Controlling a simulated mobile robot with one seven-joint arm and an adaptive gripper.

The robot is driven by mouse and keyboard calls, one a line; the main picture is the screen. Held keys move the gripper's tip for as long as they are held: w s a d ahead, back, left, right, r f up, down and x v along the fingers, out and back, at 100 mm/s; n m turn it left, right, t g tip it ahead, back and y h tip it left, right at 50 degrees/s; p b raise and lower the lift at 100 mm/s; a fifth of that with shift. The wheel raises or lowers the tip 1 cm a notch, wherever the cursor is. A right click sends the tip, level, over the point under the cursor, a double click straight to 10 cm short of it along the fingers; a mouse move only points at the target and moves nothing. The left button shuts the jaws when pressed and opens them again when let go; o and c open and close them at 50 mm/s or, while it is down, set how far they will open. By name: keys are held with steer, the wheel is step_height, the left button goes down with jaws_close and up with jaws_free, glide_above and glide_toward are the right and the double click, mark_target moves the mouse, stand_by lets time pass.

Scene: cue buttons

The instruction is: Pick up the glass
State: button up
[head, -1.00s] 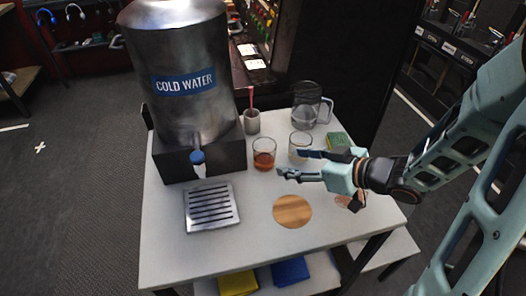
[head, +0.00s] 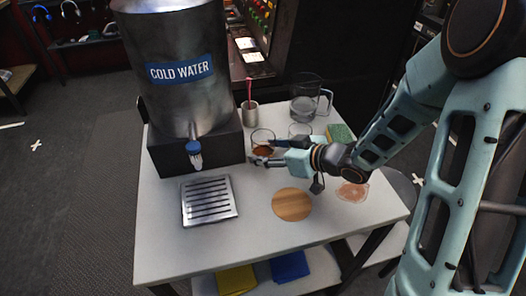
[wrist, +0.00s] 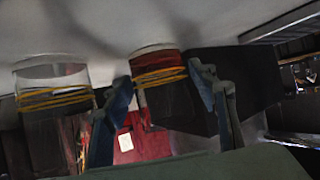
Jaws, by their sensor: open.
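A glass with amber liquid (head: 262,135) stands upright on the white table, right of the dispenser. My gripper (head: 264,152) is open at its near side, with the fingertips overlapping the glass in the head view. In the wrist view this glass (wrist: 153,65) shows between the two spread fingers; I cannot tell whether either touches it. A second, clear glass (head: 299,129) stands just to the right, behind my gripper and partly hidden. It also shows left of the fingers in the wrist view (wrist: 50,75).
The cold water dispenser (head: 172,70) stands at the left with a drip tray (head: 209,201) before it. A cup with a pink stick (head: 249,114), a pitcher (head: 305,100) and a green sponge (head: 340,133) are behind. A round wooden coaster (head: 292,204) lies in front.

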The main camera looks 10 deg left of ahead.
steer(key=c, duration=1.1)
steer(key=shift+r, duration=0.25)
